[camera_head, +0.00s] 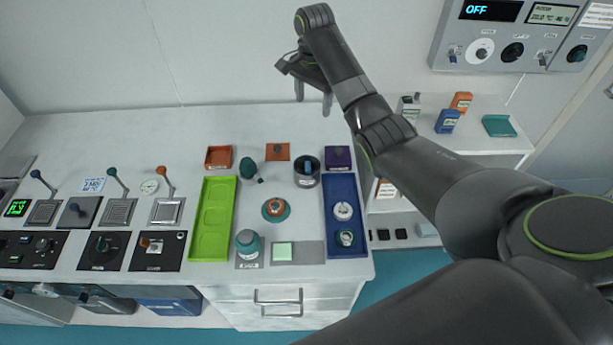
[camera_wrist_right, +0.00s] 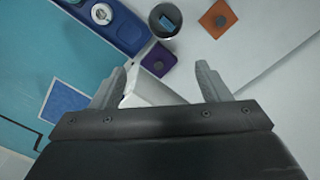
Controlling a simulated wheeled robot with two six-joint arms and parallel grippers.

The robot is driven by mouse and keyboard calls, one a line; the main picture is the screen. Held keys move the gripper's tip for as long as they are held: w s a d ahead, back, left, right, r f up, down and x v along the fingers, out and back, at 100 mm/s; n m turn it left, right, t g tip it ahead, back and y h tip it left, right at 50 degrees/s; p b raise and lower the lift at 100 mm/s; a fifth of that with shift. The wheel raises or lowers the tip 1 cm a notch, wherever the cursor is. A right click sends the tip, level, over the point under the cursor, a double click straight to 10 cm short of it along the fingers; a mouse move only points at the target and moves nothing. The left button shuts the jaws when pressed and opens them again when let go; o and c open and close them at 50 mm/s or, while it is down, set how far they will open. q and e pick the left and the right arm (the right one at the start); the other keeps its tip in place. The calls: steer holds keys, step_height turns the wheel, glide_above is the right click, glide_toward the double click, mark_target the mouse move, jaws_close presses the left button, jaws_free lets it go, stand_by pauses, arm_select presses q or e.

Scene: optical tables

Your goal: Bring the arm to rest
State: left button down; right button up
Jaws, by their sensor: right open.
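My right arm reaches in from the right in the head view. Its gripper (camera_head: 313,106) hangs over the back edge of the white table (camera_head: 100,135), its fingers pointing down. In the right wrist view the gripper (camera_wrist_right: 160,86) has its two fingers apart, with nothing between them but the pale surface below. My left gripper is in neither view.
Near the gripper are a purple square (camera_head: 337,156), a dark cup (camera_head: 307,179) and an orange square (camera_head: 278,151). A blue tray (camera_head: 346,250) and a green tray (camera_head: 211,242) lie further forward. A shelf (camera_head: 470,143) with small boxes stands right. A control panel (camera_head: 470,40) is on the wall.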

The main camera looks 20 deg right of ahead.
steer(key=s+d+f+n+t, duration=0.1)
steer(key=s+f+n, duration=0.5)
steer(key=s+f, duration=1.1)
steer(key=s+r+n+t+h, duration=0.25)
steer(key=s+n, duration=0.45)
steer(key=s, duration=1.8)
step_height(320, 180, down, 34)
steer(key=d+g+y+b, duration=0.1)
steer(key=d+b, duration=0.1)
steer(key=b, duration=0.6)
arm_select(q)
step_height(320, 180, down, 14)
steer(key=b, duration=0.6)
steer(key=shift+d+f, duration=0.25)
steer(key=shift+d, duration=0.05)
arm_select(e)
steer(key=s+f, duration=0.7)
steer(key=f, duration=0.3)
steer(key=s+a+f+g, duration=0.1)
steer(key=s+f, duration=0.7)
steer(key=f, duration=0.3)
steer(key=shift+s, duration=0.15)
